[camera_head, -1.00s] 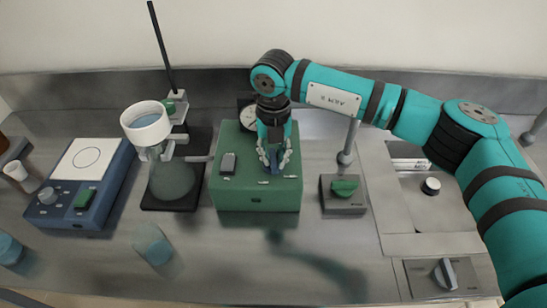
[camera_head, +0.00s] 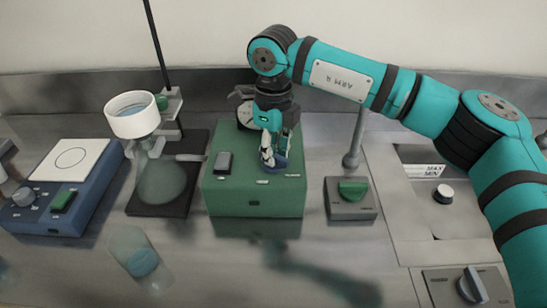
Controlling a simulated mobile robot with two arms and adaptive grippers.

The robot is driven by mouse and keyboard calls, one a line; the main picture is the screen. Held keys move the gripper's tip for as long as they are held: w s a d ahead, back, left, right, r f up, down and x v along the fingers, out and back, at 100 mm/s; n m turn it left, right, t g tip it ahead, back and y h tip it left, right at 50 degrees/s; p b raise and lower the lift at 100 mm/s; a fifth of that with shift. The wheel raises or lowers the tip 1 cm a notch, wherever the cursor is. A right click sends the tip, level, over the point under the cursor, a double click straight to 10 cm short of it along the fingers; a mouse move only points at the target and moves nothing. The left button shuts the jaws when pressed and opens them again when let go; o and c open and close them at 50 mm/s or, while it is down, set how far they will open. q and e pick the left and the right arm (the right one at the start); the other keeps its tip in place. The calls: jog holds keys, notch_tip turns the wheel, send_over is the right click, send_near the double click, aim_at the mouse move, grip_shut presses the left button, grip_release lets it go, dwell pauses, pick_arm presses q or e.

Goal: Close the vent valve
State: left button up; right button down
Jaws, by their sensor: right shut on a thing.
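A green box-shaped unit (camera_head: 225,190) stands in the middle of the bench. On its top are a dark switch (camera_head: 223,163) and a small blue knob (camera_head: 277,166), which looks like the vent valve, with small labels beside it. My right gripper (camera_head: 274,158) points down over the blue knob and is shut on it. The fingers hide part of the knob, so its exact setting is unclear. My left gripper is not in view.
A flask (camera_head: 162,182) with a white funnel (camera_head: 133,122) stands left of the unit, beside a blue hotplate (camera_head: 45,217). A beaker (camera_head: 140,262) is in front.

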jog(key=n+b, duration=0.1)
jog(key=n, duration=0.2)
jog(key=shift+n+b, duration=0.35)
jog(key=shift+n, duration=1.05)
jog(key=shift+r, duration=0.1)
jog(key=c, duration=1.3)
grip_release()
notch_tip(320, 180, up, 12)
jog(key=shift+f, duration=0.1)
